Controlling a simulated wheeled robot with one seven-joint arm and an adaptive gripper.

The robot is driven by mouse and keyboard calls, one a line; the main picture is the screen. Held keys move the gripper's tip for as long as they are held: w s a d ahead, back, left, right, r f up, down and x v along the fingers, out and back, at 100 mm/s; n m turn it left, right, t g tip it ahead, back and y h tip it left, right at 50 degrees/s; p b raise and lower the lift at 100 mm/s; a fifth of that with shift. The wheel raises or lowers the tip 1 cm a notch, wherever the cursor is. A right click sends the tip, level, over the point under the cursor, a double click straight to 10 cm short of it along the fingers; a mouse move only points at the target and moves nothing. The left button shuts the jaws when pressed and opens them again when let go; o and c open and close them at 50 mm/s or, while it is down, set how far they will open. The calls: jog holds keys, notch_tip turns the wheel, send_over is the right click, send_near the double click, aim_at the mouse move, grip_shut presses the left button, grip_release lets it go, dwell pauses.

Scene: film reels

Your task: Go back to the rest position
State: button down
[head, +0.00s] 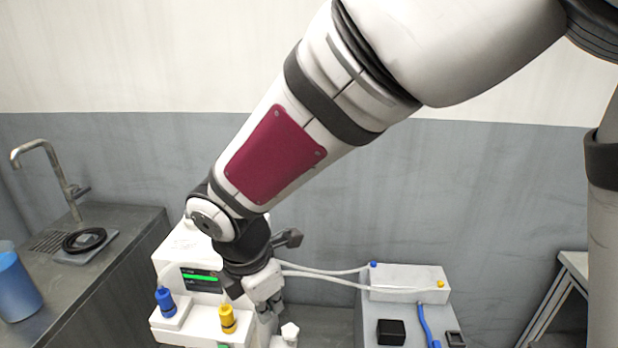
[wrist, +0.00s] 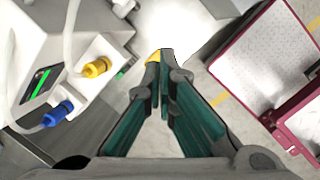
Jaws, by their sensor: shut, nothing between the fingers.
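My gripper (wrist: 165,58) is shut and empty in the wrist view, its two dark green fingers meeting at the tips. In the head view my gripper (head: 268,302) hangs below the wrist, in front of the white machine (head: 180,245), and its fingertips are hard to make out. My arm crosses the picture from the upper right down to the machine. The machine has a screen with a green bar, a blue connector (head: 165,302) and a yellow connector (head: 228,318). Both connectors also show left of the fingers in the wrist view.
A white box (head: 408,283) joined to pale tubes stands on a grey surface at right, with a black block (head: 391,332) and blue tube (head: 425,325). A sink counter (head: 120,222) with a blue cup (head: 17,288) is at left. Dark red trays (wrist: 262,62) lie right of my fingers.

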jog(key=s+d+r+m+p, duration=0.2)
jog(key=s+d+r+m, duration=0.1)
jog(key=d+r+m, duration=0.5)
jog(key=s+d+r+m+p, duration=0.1)
jog(key=s+d+r+m, duration=0.1)
jog(key=d+r+m, duration=0.6)
jog(key=s+d+r+m+t+y+p, duration=0.1)
jog(key=s+d+r+m+p, duration=0.2)
jog(key=s+d+m, duration=0.6)
jog(key=s+d, duration=0.1)
jog(key=s, duration=0.2)
jog(key=shift+s+d+r+m+t, duration=0.2)
jog(key=shift+s+d+m+t, duration=0.1)
jog(key=shift+d+m+t, duration=0.1)
